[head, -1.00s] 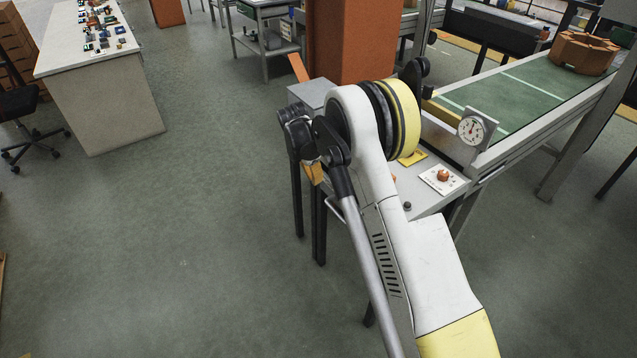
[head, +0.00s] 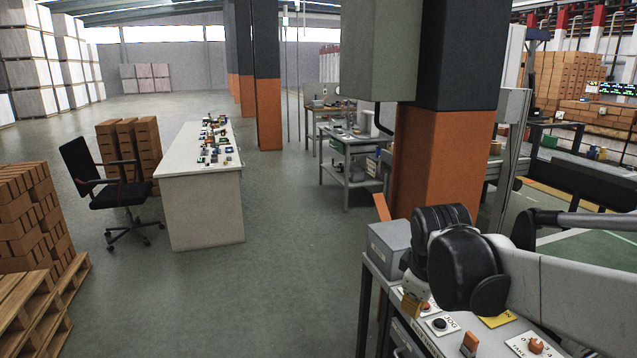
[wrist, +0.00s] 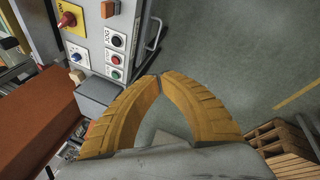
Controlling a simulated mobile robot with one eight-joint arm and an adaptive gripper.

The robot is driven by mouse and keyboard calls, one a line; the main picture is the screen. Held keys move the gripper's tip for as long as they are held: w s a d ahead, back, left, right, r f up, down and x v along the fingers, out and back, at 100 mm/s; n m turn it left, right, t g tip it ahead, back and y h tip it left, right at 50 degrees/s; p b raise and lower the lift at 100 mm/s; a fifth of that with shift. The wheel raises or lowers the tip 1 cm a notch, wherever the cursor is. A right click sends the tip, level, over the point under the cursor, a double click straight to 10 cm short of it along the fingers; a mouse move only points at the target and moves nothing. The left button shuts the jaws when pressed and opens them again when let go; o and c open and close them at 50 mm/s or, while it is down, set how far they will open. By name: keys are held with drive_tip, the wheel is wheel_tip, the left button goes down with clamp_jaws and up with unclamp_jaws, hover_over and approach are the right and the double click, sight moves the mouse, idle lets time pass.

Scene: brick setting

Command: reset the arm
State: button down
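My gripper (wrist: 158,77) has two curved yellow-orange fingers. In the wrist view their tips meet, and nothing shows held between them. My arm (head: 560,290) reaches in from the lower right of the head view, over a grey control desk (head: 455,345). In the wrist view the desk panel (wrist: 90,45), with a red knob and several buttons, is at the upper left, beyond the fingers. I cannot tell the exact gap to it.
A grey box (head: 388,245) and an orange-and-dark column (head: 440,160) stand close to the arm. A white table (head: 200,205), a black chair (head: 100,185) and a pallet of bricks (head: 30,300) are at left. The floor (head: 290,240) between is clear.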

drive_tip(key=s+f+m+t+y, duration=0.1)
drive_tip(key=s+m, duration=0.8)
drive_tip(key=s, duration=0.9)
drive_tip(key=shift+s+a+f+m+t, duration=0.15)
drive_tip(key=shift+a+m+t, duration=0.2)
drive_tip(key=shift+t, duration=0.55)
